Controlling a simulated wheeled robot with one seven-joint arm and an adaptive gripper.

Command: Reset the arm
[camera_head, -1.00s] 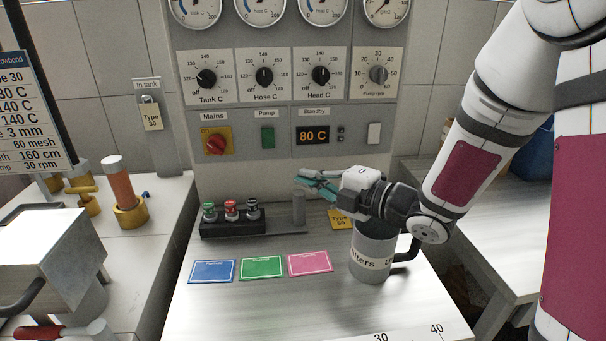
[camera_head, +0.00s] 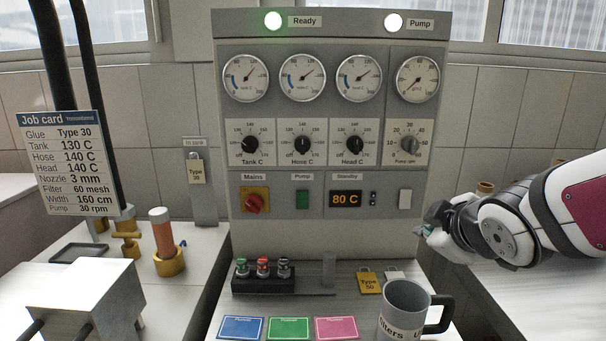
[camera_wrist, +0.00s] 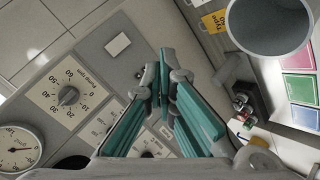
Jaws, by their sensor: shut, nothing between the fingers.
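My gripper (camera_head: 428,233) is at the right of the head view, in front of the right edge of the grey control panel (camera_head: 440,130) and above the bench. Its fingers point left toward the panel. In the wrist view the teal finger pads (camera_wrist: 172,105) are closed together with nothing between them. The arm runs off to the right edge of the head view. The gripper is above and to the right of a grey mug marked "Filters" (camera_head: 402,310), not touching it.
The panel has gauges, knobs, a red Mains switch (camera_head: 255,201) and lit Ready (camera_head: 273,20) and Pump (camera_head: 393,22) lamps. A job card (camera_head: 68,165) hangs left.

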